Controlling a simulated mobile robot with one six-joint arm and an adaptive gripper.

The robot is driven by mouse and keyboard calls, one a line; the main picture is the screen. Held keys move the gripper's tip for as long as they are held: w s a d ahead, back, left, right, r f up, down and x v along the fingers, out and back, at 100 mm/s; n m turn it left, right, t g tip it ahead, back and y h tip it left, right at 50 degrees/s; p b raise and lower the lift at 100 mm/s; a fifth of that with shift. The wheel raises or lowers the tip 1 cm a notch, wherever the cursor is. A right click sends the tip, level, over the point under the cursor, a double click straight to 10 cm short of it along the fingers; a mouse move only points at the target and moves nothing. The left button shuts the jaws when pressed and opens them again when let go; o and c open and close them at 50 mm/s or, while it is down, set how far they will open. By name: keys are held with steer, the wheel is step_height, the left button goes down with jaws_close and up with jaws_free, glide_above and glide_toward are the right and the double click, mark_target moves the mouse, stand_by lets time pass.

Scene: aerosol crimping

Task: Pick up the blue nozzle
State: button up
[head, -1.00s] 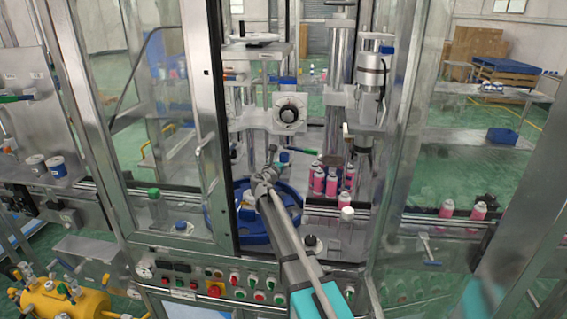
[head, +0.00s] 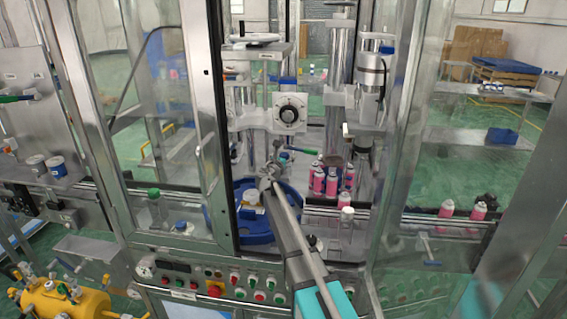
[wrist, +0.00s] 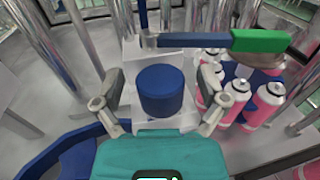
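The blue nozzle (wrist: 164,92) shows in the wrist view as a short, dark blue cylinder on a pale block. My gripper (wrist: 160,86) is open, with one finger on each side of the nozzle. A gap shows between each finger and the nozzle. In the head view my gripper (head: 271,172) is inside the machine, above the blue round table. The nozzle is too small and too covered by the gripper to make out clearly there.
A lever with a green grip (wrist: 259,41) lies just beyond the nozzle. Several pink cans (wrist: 265,105) with white tops stand close on the right, also in the head view (head: 331,184). Metal columns (wrist: 84,38) rise around. A blue round table (head: 262,237) is below.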

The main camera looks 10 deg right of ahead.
jaws_close()
steer(key=shift+r, duration=0.1)
stand_by(0.3)
steer(key=shift+r+p, duration=0.95)
steer(key=shift+p, duration=0.1)
steer(key=s+r+p, duration=1.1)
steer(key=s, duration=0.3)
steer(key=shift+a, duration=0.2)
